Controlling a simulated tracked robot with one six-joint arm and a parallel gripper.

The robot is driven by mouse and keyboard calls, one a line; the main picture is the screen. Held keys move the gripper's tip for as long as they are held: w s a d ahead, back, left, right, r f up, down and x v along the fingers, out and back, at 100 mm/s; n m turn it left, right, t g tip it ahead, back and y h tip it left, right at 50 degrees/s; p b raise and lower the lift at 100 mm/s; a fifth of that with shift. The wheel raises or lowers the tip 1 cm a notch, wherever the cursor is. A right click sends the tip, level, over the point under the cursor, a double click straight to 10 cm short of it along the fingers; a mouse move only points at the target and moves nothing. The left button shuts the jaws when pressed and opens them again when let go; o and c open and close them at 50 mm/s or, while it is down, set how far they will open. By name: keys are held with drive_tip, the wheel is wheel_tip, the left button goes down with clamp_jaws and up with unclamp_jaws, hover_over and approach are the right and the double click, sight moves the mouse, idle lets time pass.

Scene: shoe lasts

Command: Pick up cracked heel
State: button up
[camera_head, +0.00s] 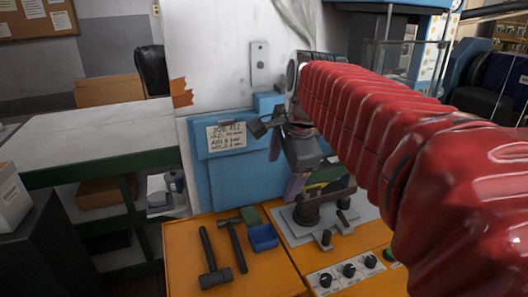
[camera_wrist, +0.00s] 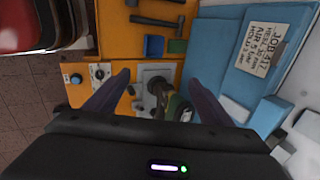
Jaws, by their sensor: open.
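My gripper (camera_head: 285,172) hangs from the red-sleeved arm over the orange bench. Its two purple fingers are apart in the wrist view (camera_wrist: 159,78), with nothing held between them. A dark post fixture on a grey plate (camera_head: 365,217) stands below it; the plate also shows in the wrist view (camera_wrist: 150,76). A green and yellowish piece (camera_wrist: 178,106) is at this fixture, partly hidden by my gripper; it also shows in the head view (camera_head: 328,174). I cannot tell whether this piece is the cracked heel, and no crack is visible.
Two hammers (camera_head: 214,262) lie on the bench left of the fixture, near a blue tray (camera_head: 263,238) and a green block (camera_head: 251,216). A knob panel (camera_head: 346,272) is at the front. A blue panel with a note (camera_head: 226,136) stands behind. A pale-topped table (camera_head: 95,142) is at left.

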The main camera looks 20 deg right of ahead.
drive_tip(key=w+d+r+m, duration=0.2)
drive_tip(key=w+d+m, duration=0.2)
drive_tip(key=d+m, duration=0.4)
drive_tip(key=w+d+r+m, duration=0.2)
drive_tip(key=w+d+m, duration=0.3)
drive_tip(key=d+m, duration=0.4)
drive_tip(key=shift+r+m, duration=0.3)
drive_tip(key=shift+r, duration=0.05)
drive_tip(key=shift+w+f, duration=0.1)
drive_tip(key=x, duration=0.8)
drive_tip(key=shift+f, duration=0.2)
drive_tip(key=shift+f, duration=0.1)
drive_tip(key=shift+x, duration=2.55)
drive_tip(key=shift+d, duration=0.1)
drive_tip(key=shift+c, duration=0.6)
